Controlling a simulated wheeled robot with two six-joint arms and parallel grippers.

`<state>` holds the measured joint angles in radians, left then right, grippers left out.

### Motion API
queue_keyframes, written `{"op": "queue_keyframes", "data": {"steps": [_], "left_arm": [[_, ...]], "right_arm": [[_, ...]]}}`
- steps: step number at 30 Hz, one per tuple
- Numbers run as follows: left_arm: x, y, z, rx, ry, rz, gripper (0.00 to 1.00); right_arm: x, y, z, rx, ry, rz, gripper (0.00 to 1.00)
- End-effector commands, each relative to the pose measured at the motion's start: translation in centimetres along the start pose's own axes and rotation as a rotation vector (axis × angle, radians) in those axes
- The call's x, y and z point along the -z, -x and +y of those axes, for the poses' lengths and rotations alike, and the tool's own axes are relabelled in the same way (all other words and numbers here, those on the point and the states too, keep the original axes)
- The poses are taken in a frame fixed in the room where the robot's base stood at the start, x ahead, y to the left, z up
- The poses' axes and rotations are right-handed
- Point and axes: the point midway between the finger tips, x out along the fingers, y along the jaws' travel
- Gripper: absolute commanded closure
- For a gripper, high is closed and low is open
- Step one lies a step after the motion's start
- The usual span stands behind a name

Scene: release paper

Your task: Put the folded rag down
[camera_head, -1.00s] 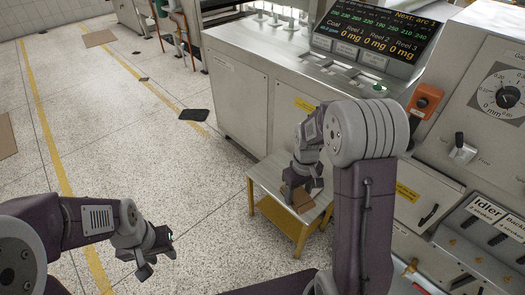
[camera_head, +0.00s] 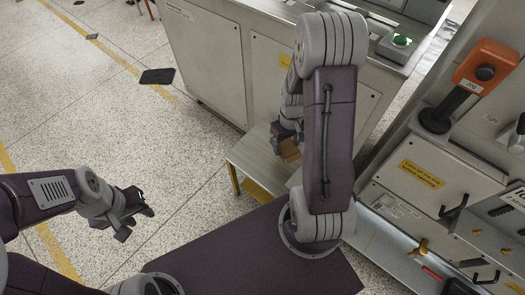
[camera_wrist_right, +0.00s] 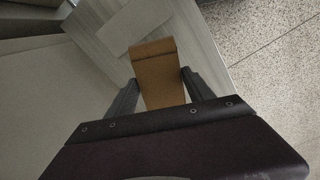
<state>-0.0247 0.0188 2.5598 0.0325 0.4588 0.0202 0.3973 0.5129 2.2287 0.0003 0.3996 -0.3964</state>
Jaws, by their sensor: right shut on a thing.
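The folded rag (camera_head: 290,151) is a small tan-brown piece, partly hidden behind my right arm in the head view. In the right wrist view the rag (camera_wrist_right: 155,65) sits between the two fingers of my right gripper (camera_wrist_right: 160,88), which is shut on it. My right gripper (camera_head: 284,136) is at a low stool (camera_head: 249,156) with a pale top and yellow legs. The rag is over the stool top; I cannot tell whether it touches it. My left gripper (camera_head: 137,218) is open and empty, over the floor at left.
A grey machine cabinet (camera_head: 205,65) stands behind the stool. A control panel with an orange switch box (camera_head: 487,66) and a yellow label (camera_head: 421,174) stands at right, close to my right arm. A dark mat (camera_head: 157,76) lies on the speckled floor.

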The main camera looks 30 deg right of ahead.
Motion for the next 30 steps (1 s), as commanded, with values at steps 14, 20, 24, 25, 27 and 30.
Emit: {"op": "queue_keyframes", "data": {"steps": [14, 20, 24, 25, 27, 30], "left_arm": [[-0.4, -4.0, -0.1, 0.000, 0.000, 0.000, 0.64], [-0.6, -5.3, -0.1, 0.000, 0.000, 0.000, 0.64], [-0.7, -6.8, -0.1, 0.000, 0.000, 0.000, 0.64], [-0.7, -6.8, -0.1, 0.000, 0.000, 0.000, 0.64], [-0.7, -6.5, -0.1, 0.000, 0.000, -0.001, 0.64], [-0.7, -6.5, -0.1, 0.000, 0.000, 0.000, 0.64]], "right_arm": [[7.6, -5.6, -5.0, 0.000, 0.001, 0.000, 0.83], [7.6, -7.4, -5.0, 0.000, 0.000, -0.002, 0.83], [7.5, -9.8, -5.0, 0.000, 0.001, -0.002, 0.83], [7.6, -9.9, -4.9, 0.000, 0.001, -0.001, 0.83], [7.6, -9.6, -4.9, 0.000, 0.001, 0.000, 0.83], [7.6, -9.5, -4.9, 0.000, 0.001, 0.000, 0.83]]}}
